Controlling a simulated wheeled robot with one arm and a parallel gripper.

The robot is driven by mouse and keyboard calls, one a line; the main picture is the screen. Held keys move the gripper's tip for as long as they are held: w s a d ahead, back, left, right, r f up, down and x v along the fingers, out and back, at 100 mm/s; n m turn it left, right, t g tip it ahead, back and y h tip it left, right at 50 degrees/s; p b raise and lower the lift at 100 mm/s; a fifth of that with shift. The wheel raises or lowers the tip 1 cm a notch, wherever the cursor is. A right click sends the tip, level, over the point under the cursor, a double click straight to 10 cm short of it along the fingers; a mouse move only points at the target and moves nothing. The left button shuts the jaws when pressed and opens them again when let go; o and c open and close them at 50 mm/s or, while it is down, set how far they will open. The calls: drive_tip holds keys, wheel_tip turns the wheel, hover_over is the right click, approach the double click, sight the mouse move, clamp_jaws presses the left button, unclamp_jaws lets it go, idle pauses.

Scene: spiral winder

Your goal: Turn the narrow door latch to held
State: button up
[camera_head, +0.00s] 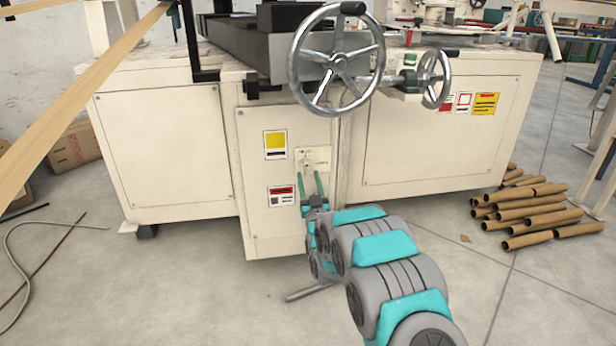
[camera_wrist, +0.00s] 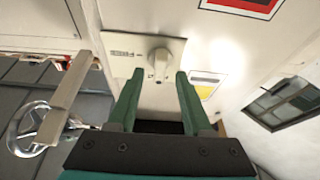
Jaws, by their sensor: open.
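The narrow door (camera_head: 290,225) is a cream panel on the front of the machine. Its latch plate (camera_head: 318,154) carries small lettering that I cannot read surely. The latch (camera_wrist: 158,63) is a small pale knob with a stubby grip, in the middle of the plate (camera_wrist: 128,64) in the wrist view. In that view the grip points roughly down, toward my gripper. My gripper (camera_wrist: 159,72) is open and empty, its two green fingers (camera_head: 309,174) pointing at the plate. The fingertips appear on either side of the knob, with gaps; I cannot tell the remaining depth.
A large spoked handwheel (camera_head: 337,60) overhangs above the door, with a smaller handwheel (camera_head: 434,79) to its right. A yellow label (camera_head: 275,144) and a red label (camera_head: 282,195) are on the door. Cardboard tubes (camera_head: 530,212) lie on the floor at right.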

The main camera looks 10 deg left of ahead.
drive_tip(key=v, duration=0.5)
drive_tip(key=shift+s+d+f, duration=0.1)
drive_tip(key=shift+s+f, duration=0.05)
drive_tip(key=shift+s, duration=0.2)
drive_tip(key=d+r+m+g+h+p, duration=0.1)
drive_tip(key=d+r+g+h+p, duration=0.25)
drive_tip(key=d+g, duration=0.3)
drive_tip(key=s+d+r+m+g+h+p, duration=0.15)
drive_tip(key=s+d+g, duration=0.5)
drive_tip(key=s, duration=0.65)
drive_tip(key=s+d+r+g+p, duration=0.1)
drive_tip(key=s+d+r+g, duration=0.1)
drive_tip(key=s, duration=1.3)
drive_tip(key=s+d+r+g+p, duration=0.2)
drive_tip(key=s+d+r+g, duration=0.1)
drive_tip(key=s, duration=1.2)
drive_tip(key=s+d+r+g+h+p, duration=0.1)
drive_tip(key=s+d+g, duration=0.3)
drive_tip(key=s, duration=1)
drive_tip(key=shift+s+r+m+g+p, duration=0.3)
drive_tip(key=shift+s+r+m+g, duration=0.15)
drive_tip(key=shift+r+g, duration=0.4)
drive_tip(key=shift+d, duration=0.1)
